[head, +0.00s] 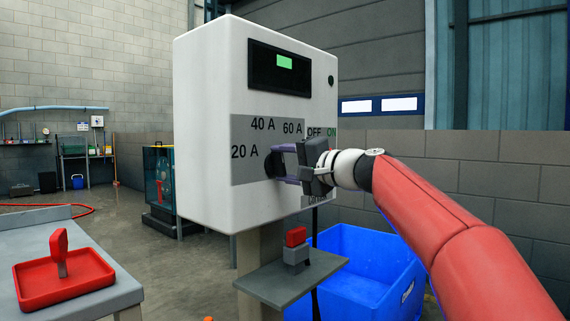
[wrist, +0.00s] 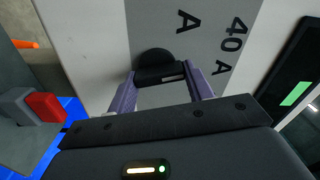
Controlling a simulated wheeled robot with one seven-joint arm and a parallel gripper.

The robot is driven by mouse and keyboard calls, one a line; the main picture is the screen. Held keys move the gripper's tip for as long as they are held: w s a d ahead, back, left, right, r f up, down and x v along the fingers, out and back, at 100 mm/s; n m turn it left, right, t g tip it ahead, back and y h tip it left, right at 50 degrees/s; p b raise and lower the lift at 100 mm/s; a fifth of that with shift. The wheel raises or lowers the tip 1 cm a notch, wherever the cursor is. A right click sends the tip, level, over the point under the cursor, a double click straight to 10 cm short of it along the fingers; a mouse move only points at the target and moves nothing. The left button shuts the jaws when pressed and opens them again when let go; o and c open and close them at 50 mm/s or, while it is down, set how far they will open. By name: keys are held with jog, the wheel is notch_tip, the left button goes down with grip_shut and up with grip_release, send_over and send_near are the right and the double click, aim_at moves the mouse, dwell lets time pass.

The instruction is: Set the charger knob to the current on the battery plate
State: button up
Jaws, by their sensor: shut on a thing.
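The charger (head: 205,90) is a white box on a post, with a grey dial plate (head: 245,128) marked 20 A, 40 A and 60 A. Its dark round knob (head: 269,167) sits below these marks. My gripper (head: 279,164) is shut on the knob from the front, its purple fingers on either side. In the wrist view the knob (wrist: 155,63) is between the fingertips (wrist: 164,83), and a pale mark shows near its edge. The knob's pointed setting cannot be told. No battery plate with a readable current is seen.
OFF and ON marks (head: 322,133) are right of the dial, partly behind my gripper. Below are a small shelf with a red-topped block (head: 295,237) and a blue bin (head: 370,250). A red tray (head: 65,292) stands on a table at left.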

jog(key=o, duration=1)
jog(key=shift+d, duration=0.1)
jog(key=b+v, duration=0.2)
jog(key=v, duration=0.5)
jog(key=shift+s+d, duration=0.25)
